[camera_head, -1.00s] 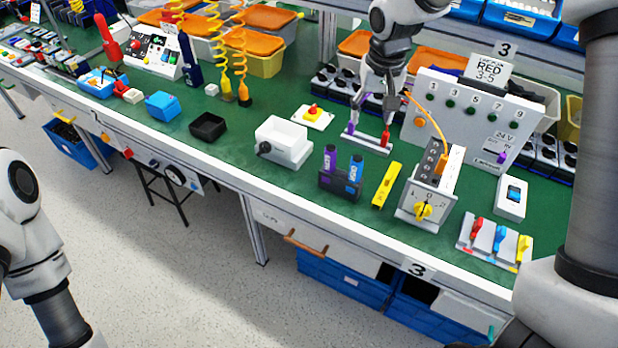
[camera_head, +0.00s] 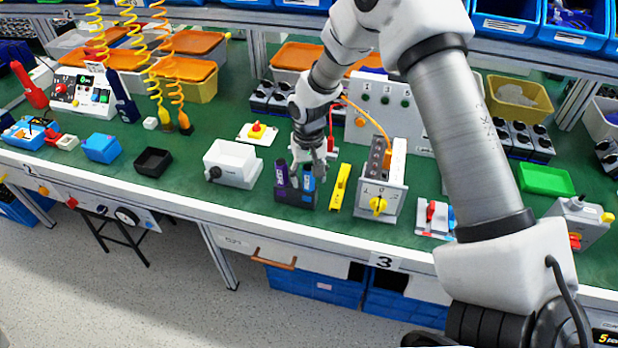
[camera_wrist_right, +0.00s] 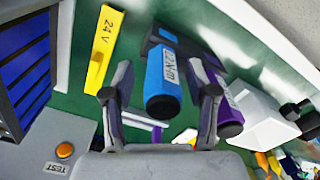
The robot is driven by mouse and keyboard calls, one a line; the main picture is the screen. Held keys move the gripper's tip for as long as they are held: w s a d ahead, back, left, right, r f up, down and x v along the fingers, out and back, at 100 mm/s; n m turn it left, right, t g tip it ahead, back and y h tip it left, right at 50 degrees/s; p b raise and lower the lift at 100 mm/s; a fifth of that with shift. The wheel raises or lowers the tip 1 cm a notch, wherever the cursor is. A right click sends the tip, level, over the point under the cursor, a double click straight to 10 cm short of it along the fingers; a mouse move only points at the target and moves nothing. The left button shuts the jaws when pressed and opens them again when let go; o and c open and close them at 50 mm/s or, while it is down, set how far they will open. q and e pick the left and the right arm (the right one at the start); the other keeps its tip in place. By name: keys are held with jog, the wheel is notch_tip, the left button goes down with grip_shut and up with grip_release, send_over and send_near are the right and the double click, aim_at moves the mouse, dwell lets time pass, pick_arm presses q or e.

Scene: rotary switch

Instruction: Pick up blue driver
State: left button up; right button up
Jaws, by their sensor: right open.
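The blue driver (camera_head: 308,186) stands in a dark holder (camera_head: 290,198) on the green bench, to the right of a purple driver (camera_head: 281,174). My right gripper (camera_head: 307,168) is just above and behind the holder, with its jaws over the blue driver. In the right wrist view the blue driver (camera_wrist_right: 163,80) lies between the two open fingers (camera_wrist_right: 160,88). The purple driver (camera_wrist_right: 230,112) is outside them, close by the right finger. I cannot tell whether a finger touches either driver. My left gripper is out of view.
A yellow 24 V bar (camera_head: 340,187) lies right of the holder, beside a switch box with a yellow knob (camera_head: 378,205). A white open box (camera_head: 232,165) stands to the left. The bench's front edge is close in front of the holder.

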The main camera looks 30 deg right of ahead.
jog(key=shift+a+r, duration=0.1)
jog(key=shift+a, duration=0.1)
grip_shut()
jog(key=shift+d, duration=0.1)
jog(key=shift+r, duration=0.1)
notch_tip(320, 180, up, 10)
jog(key=shift+f+b, duration=0.1)
jog(key=shift+b, duration=0.45)
jog(key=c, duration=1)
grip_release()
grip_shut()
notch_tip(320, 180, up, 8)
jog(key=p, duration=0.7)
jog(key=shift+f, duration=0.25)
